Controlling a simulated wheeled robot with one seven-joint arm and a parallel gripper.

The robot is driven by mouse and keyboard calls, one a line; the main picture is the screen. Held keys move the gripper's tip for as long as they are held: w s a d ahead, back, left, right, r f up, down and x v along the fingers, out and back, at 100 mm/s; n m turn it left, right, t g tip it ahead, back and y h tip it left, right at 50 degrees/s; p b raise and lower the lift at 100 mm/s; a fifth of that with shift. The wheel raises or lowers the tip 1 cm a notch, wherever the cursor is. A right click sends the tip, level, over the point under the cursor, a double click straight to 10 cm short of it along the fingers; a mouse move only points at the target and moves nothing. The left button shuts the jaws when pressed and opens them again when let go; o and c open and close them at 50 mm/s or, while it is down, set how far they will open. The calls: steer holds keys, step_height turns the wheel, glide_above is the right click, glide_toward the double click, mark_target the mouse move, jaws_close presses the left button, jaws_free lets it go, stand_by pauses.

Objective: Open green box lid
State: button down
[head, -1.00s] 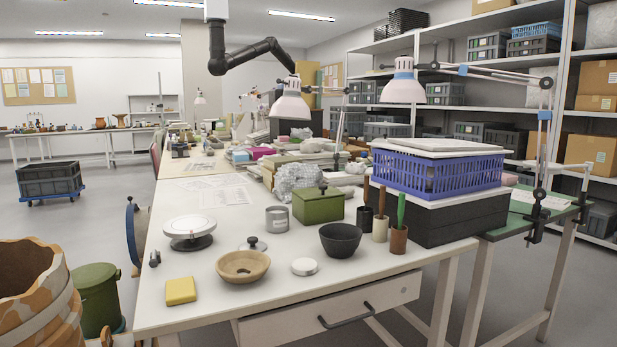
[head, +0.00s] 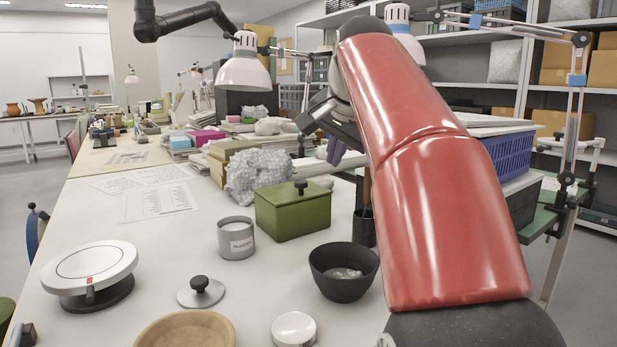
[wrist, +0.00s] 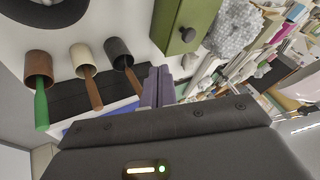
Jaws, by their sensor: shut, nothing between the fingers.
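The green box (head: 292,213) stands on the white table in the head view. Its green lid (head: 291,194) is on and has a small black knob (head: 300,187) on top. In the wrist view the green box (wrist: 176,24) shows at the top, with the black knob (wrist: 187,34). My gripper (head: 338,148) is raised behind and to the right of the box, apart from it, and partly hidden by my red arm. In the wrist view its fingers (wrist: 158,84) are together and empty.
A black bowl (head: 343,271), a grey tin (head: 236,238), a loose knobbed lid (head: 201,291) and a turntable (head: 91,270) stand nearby. Crumpled wrap (head: 258,176) is just behind the box. Upright tool holders (wrist: 85,59) are near my gripper.

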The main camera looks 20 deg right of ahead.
steer(key=b, duration=0.3)
glide_toward(309, 195)
step_height(309, 195, down, 4)
steer(key=d, duration=0.2)
steer(key=shift+w+a+r+p, duration=0.35)
steer(key=shift+w+a+p, duration=0.15)
steer(key=shift+w, duration=0.3)
steer(key=shift+w+a, duration=0.2)
steer(key=shift+w, duration=0.3)
